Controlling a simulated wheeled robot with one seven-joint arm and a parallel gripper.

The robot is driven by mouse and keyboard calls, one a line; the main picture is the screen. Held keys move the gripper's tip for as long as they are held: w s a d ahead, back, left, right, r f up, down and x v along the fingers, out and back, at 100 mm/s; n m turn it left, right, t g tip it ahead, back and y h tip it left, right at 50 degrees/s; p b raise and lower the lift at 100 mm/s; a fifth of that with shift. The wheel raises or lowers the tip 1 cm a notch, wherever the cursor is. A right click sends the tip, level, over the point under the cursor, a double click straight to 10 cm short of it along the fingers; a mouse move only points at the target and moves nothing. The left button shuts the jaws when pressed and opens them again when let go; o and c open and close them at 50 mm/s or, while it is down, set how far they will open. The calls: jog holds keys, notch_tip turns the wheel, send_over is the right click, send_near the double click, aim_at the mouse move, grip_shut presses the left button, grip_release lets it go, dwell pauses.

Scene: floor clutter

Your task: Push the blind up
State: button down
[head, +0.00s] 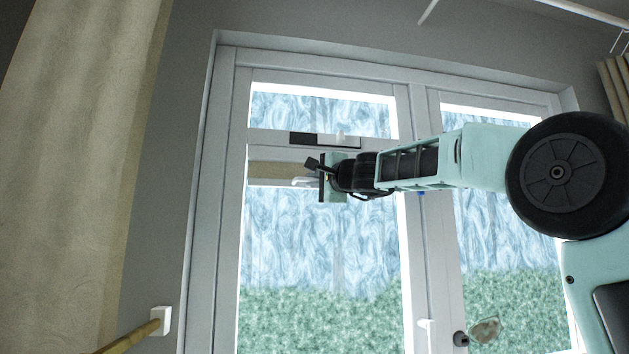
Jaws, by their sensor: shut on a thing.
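The blind (270,172) shows in the head view as a short beige strip between pale horizontal bars, across the upper part of the left window pane. A small white handle (301,182) sticks out at its lower edge. My gripper (322,181) reaches in from the right and is shut at the handle, at the blind's lower edge. The fingertips and the exact contact are partly hidden by the gripper body. My arm covers the right part of the blind.
A white window frame (229,130) surrounds two panes, with a window handle (427,323) on the middle post. A beige curtain (75,150) hangs at the left above a wooden rail (130,338). The glass below the blind is clear.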

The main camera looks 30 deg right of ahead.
notch_tip(320, 180, up, 5)
jog(key=p, duration=0.3)
jog(key=shift+f+p, duration=0.15)
jog(key=shift+p, duration=0.2)
jog(key=shift+s+r, duration=0.1)
jog(key=shift+r, duration=0.1)
jog(key=c, duration=1.5)
grip_release()
jog(key=shift+f, duration=0.1)
jog(key=shift+f, duration=0.1)
jog(key=b+v, duration=0.7)
jog(key=v, duration=1)
jog(key=shift+b, duration=0.3)
jog(key=shift+s, duration=0.1)
